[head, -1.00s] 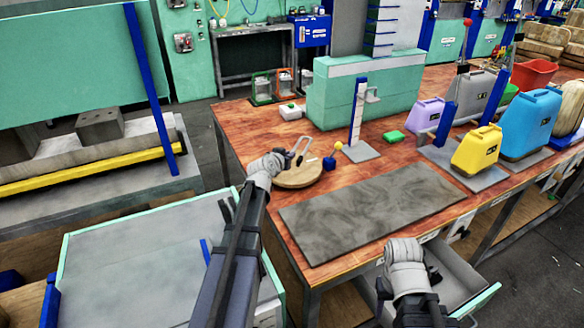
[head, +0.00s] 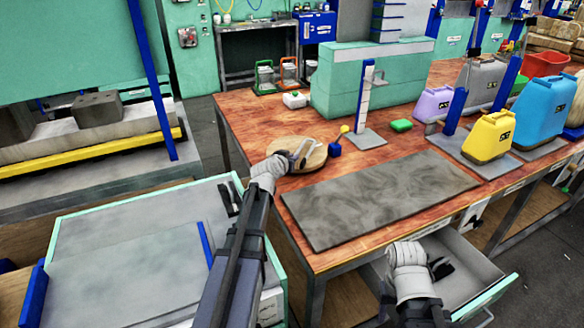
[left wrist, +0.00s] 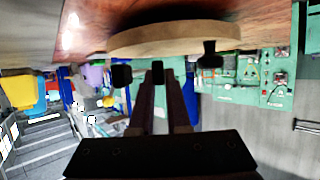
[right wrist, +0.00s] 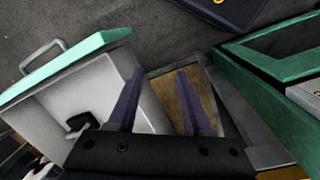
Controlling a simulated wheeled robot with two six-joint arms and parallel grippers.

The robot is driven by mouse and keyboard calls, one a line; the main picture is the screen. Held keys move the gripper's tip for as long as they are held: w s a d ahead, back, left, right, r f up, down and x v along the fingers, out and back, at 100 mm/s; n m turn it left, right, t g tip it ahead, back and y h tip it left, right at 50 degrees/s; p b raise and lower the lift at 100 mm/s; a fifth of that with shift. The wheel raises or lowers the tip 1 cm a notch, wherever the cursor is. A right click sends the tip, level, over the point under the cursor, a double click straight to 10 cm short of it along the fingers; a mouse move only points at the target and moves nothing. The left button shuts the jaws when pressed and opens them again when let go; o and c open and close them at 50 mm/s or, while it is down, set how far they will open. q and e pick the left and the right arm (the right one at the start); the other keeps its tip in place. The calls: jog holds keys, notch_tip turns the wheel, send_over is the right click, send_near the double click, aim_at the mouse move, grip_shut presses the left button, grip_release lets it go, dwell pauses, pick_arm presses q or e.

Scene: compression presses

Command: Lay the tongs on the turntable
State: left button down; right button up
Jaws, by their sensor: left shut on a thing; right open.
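The turntable (head: 315,163) is a round wooden disc on the left part of the brown bench. The tongs (head: 302,150) are a grey two-armed shape, low over the disc in the head view; whether they touch it I cannot tell. My left gripper (head: 288,160) is shut on the tongs at the disc's left edge. In the left wrist view, the disc's edge (left wrist: 175,38) lies just beyond the fingers (left wrist: 160,78), with dark tong ends (left wrist: 209,55) close to it. My right gripper (right wrist: 158,78) is open and empty over the front drawer area.
A grey mat (head: 380,198) lies right of the turntable. A blue block (head: 334,149), a yellow-knobbed piece (head: 344,129) and a white post stand (head: 366,105) are close behind it. An open drawer (head: 465,265) juts out at front right. Yellow (head: 488,137) and blue jugs (head: 545,112) stand farther right.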

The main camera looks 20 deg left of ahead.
pick_arm(q)
jog(key=shift+f+b, duration=0.4)
jog(key=shift+f, duration=0.55)
pick_arm(e)
jog(key=shift+f, duration=0.9)
pick_arm(q)
jog(key=shift+f, duration=0.1)
jog(key=c, duration=0.9)
grip_release()
pick_arm(e)
jog(key=shift+f, duration=0.1)
pick_arm(q)
jog(key=shift+r, duration=0.3)
jog(key=p+v, duration=0.4)
jog(key=v, duration=0.8)
jog(key=shift+f+p, duration=0.2)
jog(key=shift+p, duration=0.1)
pick_arm(e)
notch_tip(320, 180, up, 5)
jog(key=shift+f, duration=0.1)
